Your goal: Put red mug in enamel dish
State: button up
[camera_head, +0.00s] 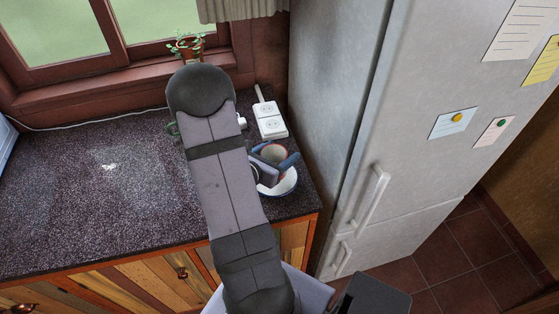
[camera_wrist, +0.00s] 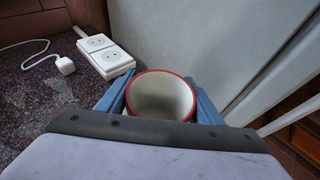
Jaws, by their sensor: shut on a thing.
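The red mug shows as a red rim around a pale inside in the wrist view (camera_wrist: 160,97). It is upright between the two blue fingers of my gripper (camera_wrist: 160,103), which are shut on it. In the head view the mug (camera_head: 272,152) and my gripper (camera_head: 274,163) are over the back part of the enamel dish (camera_head: 290,184), a white bowl with a dark blue rim. My arm and gripper hide much of the dish. I cannot tell whether the mug touches it. The dish is not visible in the wrist view.
A white power strip (camera_head: 270,121) lies behind the dish on the dark speckled counter (camera_head: 80,200). A potted plant (camera_head: 188,48) stands at the window. A tall grey fridge (camera_head: 335,90) stands close on the right. The counter's left part is mostly clear.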

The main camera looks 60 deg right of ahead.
aim_at(280, 161)
jog(key=shift+f, duration=0.15)
jog(key=shift+f+p, duration=0.3)
jog(key=shift+f, duration=1.55)
jog(key=shift+f, duration=0.15)
jog(key=o, duration=1.3)
jog(key=shift+c, duration=0.2)
jog(key=shift+r, duration=0.25)
jog(key=shift+a, duration=0.35)
jog(key=v, duration=1)
jog(key=shift+r+p, duration=0.15)
jog(key=shift+p, duration=0.2)
jog(key=shift+a+r+p, duration=0.1)
jog(key=shift+a+p, duration=0.4)
jog(key=shift+a, duration=0.15)
